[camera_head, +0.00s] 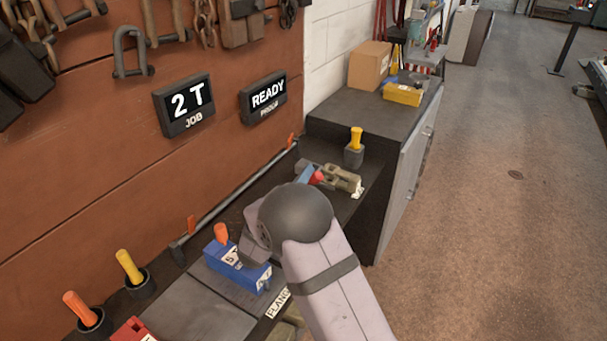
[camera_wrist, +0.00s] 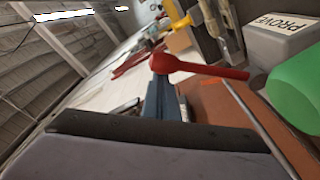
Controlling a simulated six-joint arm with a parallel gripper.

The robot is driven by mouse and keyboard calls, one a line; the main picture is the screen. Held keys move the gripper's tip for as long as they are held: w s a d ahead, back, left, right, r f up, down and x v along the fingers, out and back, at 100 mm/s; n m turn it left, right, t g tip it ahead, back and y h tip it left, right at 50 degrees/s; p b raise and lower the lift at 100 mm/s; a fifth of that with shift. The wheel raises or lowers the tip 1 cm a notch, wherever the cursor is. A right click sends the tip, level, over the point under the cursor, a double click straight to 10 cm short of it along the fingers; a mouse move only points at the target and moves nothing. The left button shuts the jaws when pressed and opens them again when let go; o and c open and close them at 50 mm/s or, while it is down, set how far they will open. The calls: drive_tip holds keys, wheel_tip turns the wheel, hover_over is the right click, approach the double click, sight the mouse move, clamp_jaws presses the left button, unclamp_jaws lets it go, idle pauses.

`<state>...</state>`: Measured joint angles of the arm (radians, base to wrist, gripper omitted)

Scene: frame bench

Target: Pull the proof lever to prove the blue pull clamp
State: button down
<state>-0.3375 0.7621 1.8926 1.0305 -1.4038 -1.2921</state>
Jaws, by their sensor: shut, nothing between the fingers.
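A red lever (camera_wrist: 200,68) with a round knob end shows in the wrist view, above a blue-grey upright part (camera_wrist: 160,100). Beside it are a grey box marked PROVE (camera_wrist: 285,32) and a large green rounded part (camera_wrist: 297,88). In the head view a blue piece (camera_head: 306,174) with red on it lies beyond my wrist, partly hidden, against an olive clamp (camera_head: 340,178). Nearer is a blue block (camera_head: 238,265) with an orange handle and a "5 T" label. My gripper (camera_head: 252,251) is shut and empty beside this block; its fingertips are mostly hidden. I cannot tell whether it touches anything.
Wall signs read 2 T JOB (camera_head: 186,104) and READY PROOF (camera_head: 264,98). Yellow- and orange-handled tools (camera_head: 129,266) stand in dark cups. A red block (camera_head: 135,330) is at the bottom edge. A cardboard box (camera_head: 369,65) sits on the far bench.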

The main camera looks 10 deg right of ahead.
drive_tip(key=m+b, duration=0.1)
drive_tip(key=s+d+f+m+b, duration=0.1)
drive_tip(key=shift+s+d+f+m, duration=0.25)
drive_tip(key=shift+d+f+m, duration=0.05)
wheel_tip(320, 180, up, 4)
drive_tip(key=w+a+p, duration=0.1)
drive_tip(key=w+p, duration=0.1)
drive_tip(key=p, duration=0.1)
drive_tip(key=f+b+v, duration=0.1)
drive_tip(key=b+v, duration=0.2)
drive_tip(key=v, duration=0.7)
drive_tip(key=shift+w+a, duration=0.1)
drive_tip(key=shift+w, duration=0.05)
